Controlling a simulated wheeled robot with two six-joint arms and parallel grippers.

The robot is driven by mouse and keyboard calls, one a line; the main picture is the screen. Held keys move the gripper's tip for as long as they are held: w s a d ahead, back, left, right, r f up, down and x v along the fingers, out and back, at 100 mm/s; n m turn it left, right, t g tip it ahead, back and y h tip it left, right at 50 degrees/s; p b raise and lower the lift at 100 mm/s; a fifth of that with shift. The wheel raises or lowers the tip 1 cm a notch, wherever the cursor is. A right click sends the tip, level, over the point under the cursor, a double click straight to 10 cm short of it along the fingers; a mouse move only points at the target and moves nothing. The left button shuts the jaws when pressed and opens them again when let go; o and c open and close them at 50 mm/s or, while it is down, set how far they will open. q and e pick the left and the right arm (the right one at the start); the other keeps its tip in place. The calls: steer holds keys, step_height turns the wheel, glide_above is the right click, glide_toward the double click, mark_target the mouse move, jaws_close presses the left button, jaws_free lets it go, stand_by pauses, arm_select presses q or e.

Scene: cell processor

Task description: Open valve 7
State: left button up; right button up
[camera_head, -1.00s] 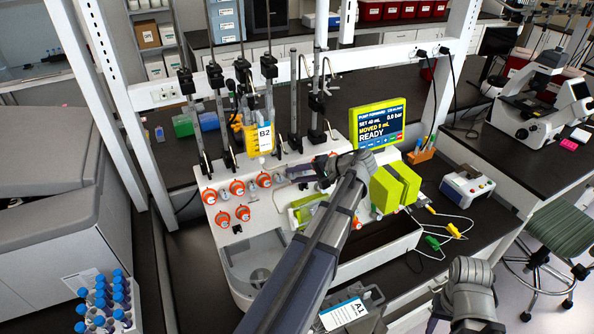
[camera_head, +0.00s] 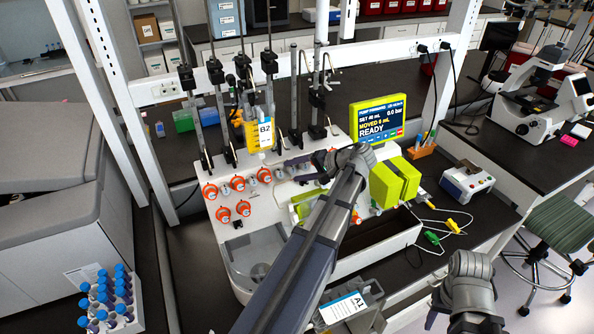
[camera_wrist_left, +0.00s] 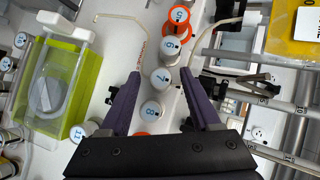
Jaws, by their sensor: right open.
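Valve 7 (camera_wrist_left: 161,78) is a white round cap with a blue number in the left wrist view. It lies between the tips of my left gripper (camera_wrist_left: 160,74), with a visible gap on each side. The purple fingers are open and empty. Valve 8 (camera_wrist_left: 152,110) sits nearer the palm between the fingers, and another white cap (camera_wrist_left: 170,46) lies beyond the tips. In the head view my left gripper (camera_head: 294,169) is over the white machine's panel, where the small caps are hard to read. My right gripper (camera_head: 432,317) is partly visible at the bottom right, away from the machine.
Orange valve knobs (camera_head: 237,184) stand left of my left gripper. A yellow B2 bag (camera_head: 251,137) hangs behind, and a green-framed screen (camera_head: 377,120) reads READY. Green blocks (camera_head: 394,184) are to the right. A tube rack (camera_head: 110,303) stands at the lower left.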

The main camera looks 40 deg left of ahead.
arm_select(q)
steer(key=p+v, duration=0.4)
steer(key=v, duration=0.3)
steer(key=shift+d, duration=0.35)
